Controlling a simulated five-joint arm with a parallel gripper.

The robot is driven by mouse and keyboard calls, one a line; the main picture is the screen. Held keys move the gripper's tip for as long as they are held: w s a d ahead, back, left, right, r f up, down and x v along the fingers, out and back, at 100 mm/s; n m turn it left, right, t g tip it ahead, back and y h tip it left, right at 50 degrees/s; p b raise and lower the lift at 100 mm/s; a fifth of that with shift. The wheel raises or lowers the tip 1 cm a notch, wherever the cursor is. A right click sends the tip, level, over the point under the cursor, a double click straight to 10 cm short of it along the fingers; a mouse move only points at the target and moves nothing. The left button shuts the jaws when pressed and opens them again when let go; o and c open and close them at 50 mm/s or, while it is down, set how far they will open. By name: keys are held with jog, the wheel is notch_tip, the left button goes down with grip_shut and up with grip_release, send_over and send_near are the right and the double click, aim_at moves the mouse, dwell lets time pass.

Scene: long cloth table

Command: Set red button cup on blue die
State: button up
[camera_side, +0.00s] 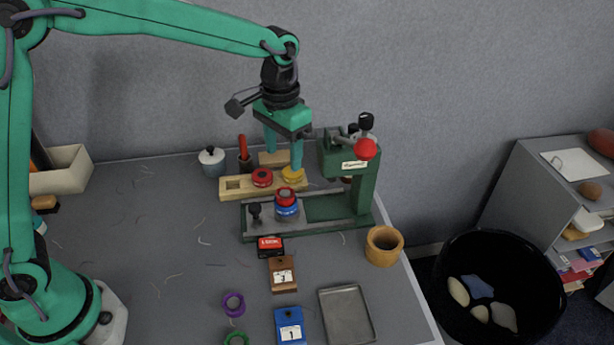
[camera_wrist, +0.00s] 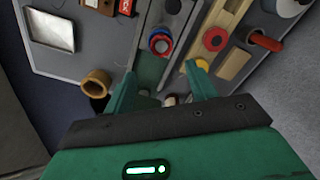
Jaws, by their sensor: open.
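A blue die (camera_side: 287,211) stands on the base of the green press, and a red cup-like piece (camera_side: 285,195) sits on top of it. In the wrist view they show as a red and blue ring (camera_wrist: 160,41). A second red round piece with a dark centre (camera_side: 262,177) sits in the wooden rack (camera_side: 242,193), beside a yellow piece (camera_side: 293,174); the red one also shows in the wrist view (camera_wrist: 215,39). My gripper (camera_side: 284,156) is open and empty, above the rack's right end and behind the die. One fingertip overlaps the yellow piece in view.
The green press (camera_side: 362,185) with its red-knobbed lever stands just right of my gripper. A wooden cup (camera_side: 383,247), metal tray (camera_side: 346,313), red box (camera_side: 270,246) and numbered blocks lie nearer. A lidded pot (camera_side: 212,161) stands left. The table's left middle is mostly clear.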

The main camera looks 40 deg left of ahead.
jog(key=shift+r, duration=0.6)
jog(key=s+a+r+n+t, duration=0.1)
jog(key=s+a+r+t, duration=0.2)
jog(key=s+a+r, duration=0.65)
jog(key=s+a+f+t, duration=0.1)
jog(key=s+a, duration=0.1)
jog(key=s, duration=0.4)
jog(key=s+a+f+n+t, duration=0.1)
jog(key=s+a+f, duration=0.1)
jog(key=s, duration=0.4)
jog(key=shift+s+t, duration=0.3)
jog(key=shift+s, duration=0.05)
